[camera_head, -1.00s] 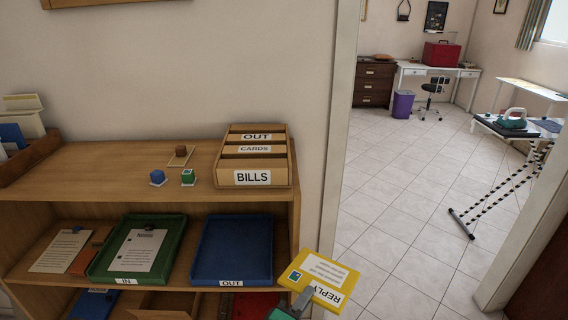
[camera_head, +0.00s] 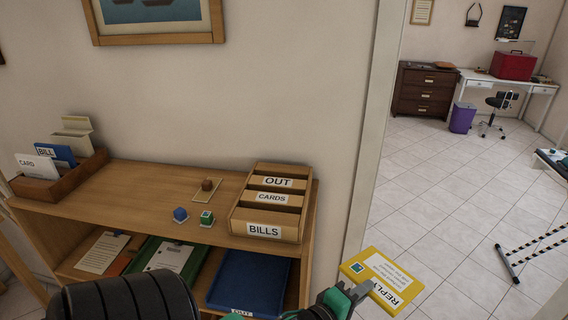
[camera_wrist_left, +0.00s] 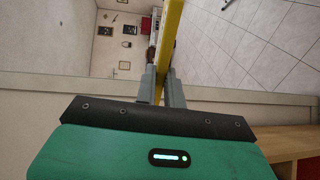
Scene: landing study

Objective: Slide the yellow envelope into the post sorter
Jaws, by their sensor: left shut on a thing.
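The yellow envelope (camera_head: 383,281), marked REPLY with a green stamp, is held at its lower left edge by my left gripper (camera_head: 360,291). It is to the right of the shelf unit, over the floor by the doorway. In the left wrist view the envelope (camera_wrist_left: 172,30) shows edge-on between the two shut fingers (camera_wrist_left: 162,85). The post sorter (camera_head: 272,206) stands on the shelf top at its right end. It has stepped slots labelled OUT, CARDS and BILLS, front slot BILLS. The envelope is apart from it, lower and to the right. My right gripper does not show.
The wooden shelf top (camera_head: 140,202) holds a blue cube (camera_head: 180,214), a green cube (camera_head: 207,218) and a small brown item on a pad (camera_head: 207,185). A letter rack (camera_head: 62,178) stands at left. A blue tray (camera_head: 250,280) lies below. The door frame (camera_head: 372,150) rises right of the sorter.

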